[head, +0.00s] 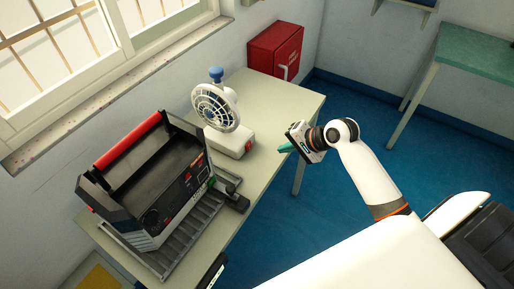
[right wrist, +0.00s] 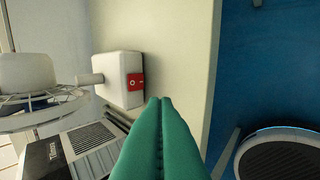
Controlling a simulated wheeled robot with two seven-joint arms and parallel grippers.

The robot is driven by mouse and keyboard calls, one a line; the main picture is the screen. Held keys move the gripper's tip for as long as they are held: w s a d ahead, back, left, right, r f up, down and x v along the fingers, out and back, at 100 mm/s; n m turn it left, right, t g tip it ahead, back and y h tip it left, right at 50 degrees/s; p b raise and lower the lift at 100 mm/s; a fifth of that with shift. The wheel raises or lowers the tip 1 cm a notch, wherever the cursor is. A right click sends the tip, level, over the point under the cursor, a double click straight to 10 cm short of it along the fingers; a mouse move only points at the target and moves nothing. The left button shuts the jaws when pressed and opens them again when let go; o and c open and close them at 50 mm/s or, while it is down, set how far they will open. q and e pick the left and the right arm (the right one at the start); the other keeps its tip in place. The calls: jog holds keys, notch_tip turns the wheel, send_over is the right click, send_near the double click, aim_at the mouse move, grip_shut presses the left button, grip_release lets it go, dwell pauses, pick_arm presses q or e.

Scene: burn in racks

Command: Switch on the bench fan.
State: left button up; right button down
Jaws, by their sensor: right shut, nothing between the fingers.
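The bench fan (head: 216,108) stands on the bench, with a white round cage, a blue knob on top and a white box base (head: 230,141). A red rocker switch (head: 249,146) sits on the base's right end; in the right wrist view the red switch (right wrist: 136,80) shows white marks. My right gripper (head: 284,148) is to the right of the switch, apart from it, over the bench edge. Its green fingers (right wrist: 161,103) are shut together and empty, with the tips just below the switch in the wrist view. My left gripper is not in view.
A black and grey unit with a red handle (head: 128,140) stands on a ribbed rack at the bench's left. A red wall cabinet (head: 275,50) is behind the bench (head: 262,92). Bench space behind the fan is clear. A green-topped table (head: 474,58) stands far right.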

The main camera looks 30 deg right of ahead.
send_near(256, 155)
jog(key=x, duration=0.4)
jog(key=shift+a+f, duration=0.1)
jog(key=shift+f, duration=0.05)
jog(key=shift+w+a+p, duration=0.2)
jog(key=shift+w+a, duration=0.1)
jog(key=shift+w, duration=0.25)
jog(key=shift+w+a+p, duration=0.15)
jog(key=shift+w+a, duration=0.15)
jog(key=shift+w, duration=0.25)
jog(key=shift+w+a+f, duration=0.15)
jog(key=shift+w+a, duration=0.15)
jog(key=shift+w, duration=0.15)
jog(key=shift+f, duration=0.2)
jog(key=shift+w+a+r+t, duration=0.1)
jog(key=shift+w+t, duration=0.05)
jog(key=shift+t, duration=0.15)
